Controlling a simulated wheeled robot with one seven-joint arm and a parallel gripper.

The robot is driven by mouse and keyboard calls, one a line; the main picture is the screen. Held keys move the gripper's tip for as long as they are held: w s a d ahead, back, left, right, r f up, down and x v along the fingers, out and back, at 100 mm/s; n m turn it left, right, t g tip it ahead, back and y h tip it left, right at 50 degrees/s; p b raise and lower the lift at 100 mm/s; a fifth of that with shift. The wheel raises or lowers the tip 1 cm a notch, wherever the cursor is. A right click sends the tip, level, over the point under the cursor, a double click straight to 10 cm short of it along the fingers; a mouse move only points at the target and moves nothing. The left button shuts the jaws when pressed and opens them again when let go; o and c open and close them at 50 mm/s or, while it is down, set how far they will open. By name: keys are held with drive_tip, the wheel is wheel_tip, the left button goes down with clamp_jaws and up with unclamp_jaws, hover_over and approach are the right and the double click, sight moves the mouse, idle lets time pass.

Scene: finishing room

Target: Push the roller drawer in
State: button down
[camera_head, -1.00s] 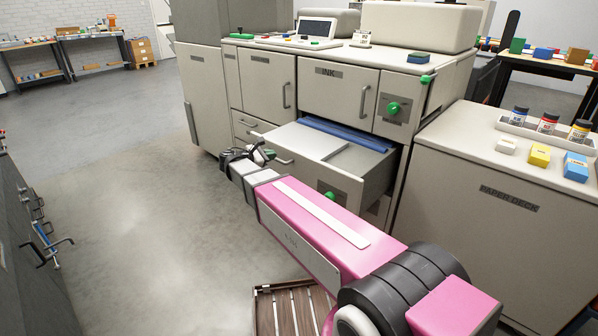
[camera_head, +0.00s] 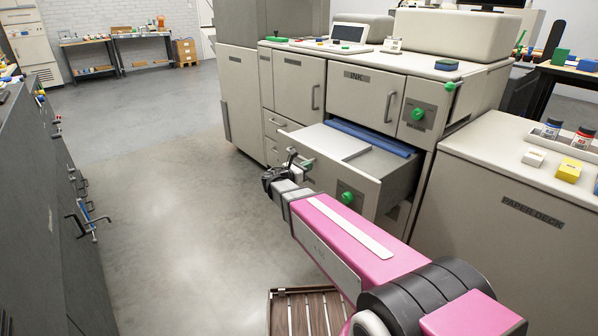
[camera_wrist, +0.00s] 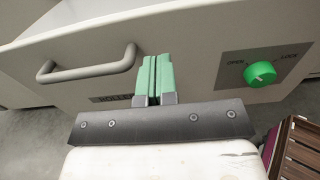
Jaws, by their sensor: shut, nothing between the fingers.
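The roller drawer (camera_head: 375,184) stands pulled out of the machine below the ink door, with a blue roller (camera_head: 367,136) showing at its back. In the wrist view its front panel (camera_wrist: 208,55) fills the upper part, with a bar handle (camera_wrist: 88,72), a partly covered label (camera_wrist: 110,98) and a green knob (camera_wrist: 260,73) marked open and lock. My gripper (camera_wrist: 153,62) is shut and empty, its green fingers in front of the panel, right of the handle. I cannot tell whether the fingertips touch the panel. In the head view my gripper (camera_head: 300,160) is at the drawer's front left.
The paper deck cabinet (camera_head: 510,225) stands to the right, with bottles and blocks on top. A slatted wooden thing (camera_head: 305,312) is on the floor below my arm. Grey drawers with handles (camera_head: 90,215) line the left. The floor (camera_head: 180,200) between is clear.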

sight(323, 160)
drive_tip(key=shift+x, duration=3.15)
drive_tip(key=x, duration=3.3)
drive_tip(key=shift+w+f, duration=0.1)
drive_tip(key=shift+w+d, duration=0.35)
drive_tip(key=shift+d, duration=0.2)
